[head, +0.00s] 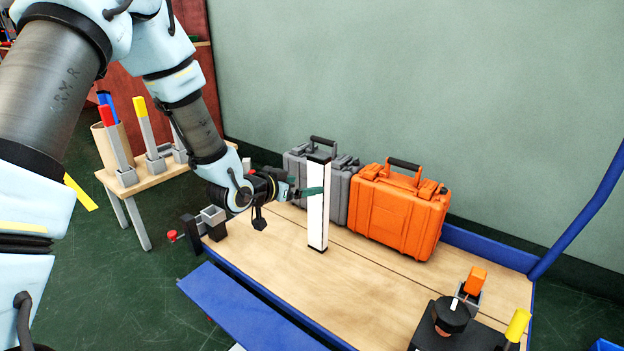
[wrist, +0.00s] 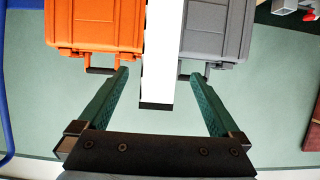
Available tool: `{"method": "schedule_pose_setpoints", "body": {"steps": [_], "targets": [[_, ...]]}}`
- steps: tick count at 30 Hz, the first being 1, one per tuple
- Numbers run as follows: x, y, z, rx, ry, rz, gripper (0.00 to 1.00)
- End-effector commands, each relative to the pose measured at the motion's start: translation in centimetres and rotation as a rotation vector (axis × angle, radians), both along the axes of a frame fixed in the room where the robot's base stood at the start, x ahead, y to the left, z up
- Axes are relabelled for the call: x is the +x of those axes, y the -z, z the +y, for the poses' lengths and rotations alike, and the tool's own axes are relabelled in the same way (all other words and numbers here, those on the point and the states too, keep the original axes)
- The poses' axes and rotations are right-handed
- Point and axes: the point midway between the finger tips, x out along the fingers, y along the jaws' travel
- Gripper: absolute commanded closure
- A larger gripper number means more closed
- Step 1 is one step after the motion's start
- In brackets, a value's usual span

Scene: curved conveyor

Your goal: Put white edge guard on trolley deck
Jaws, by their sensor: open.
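The white edge guard (head: 317,222) is a tall white bar with dark ends. It stands upright on the wooden trolley deck (head: 365,290), in front of the two cases. My gripper (head: 306,191) is at the upper half of the guard, reaching in from the left. In the wrist view the guard (wrist: 163,55) lies between the two green fingers of my gripper (wrist: 161,75), with a gap on each side. The fingers are open, and no grip on the guard shows.
A grey case (head: 345,200) and an orange case (head: 398,212) stand behind the guard. A black device (head: 452,318) sits at the deck's front right. A blue handle (head: 588,222) rises at the right. A small wooden table (head: 150,182) with coloured-top tools is at left. The deck's front middle is clear.

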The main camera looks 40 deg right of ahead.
Motion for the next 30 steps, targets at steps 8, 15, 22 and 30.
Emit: {"method": "schedule_pose_setpoints", "body": {"steps": [8, 15, 22, 30], "targets": [[-0.4, -0.7, 1.7, 0.0, -0.001, 0.0, 0.0], [0.3, -0.8, 2.5, 0.021, -0.021, 0.0, 0.0], [7.7, -1.9, 15.2, 0.299, -0.318, 0.074, 0.0], [5.7, -4.9, 39.4, 0.638, -0.855, 0.467, 0.0]]}}
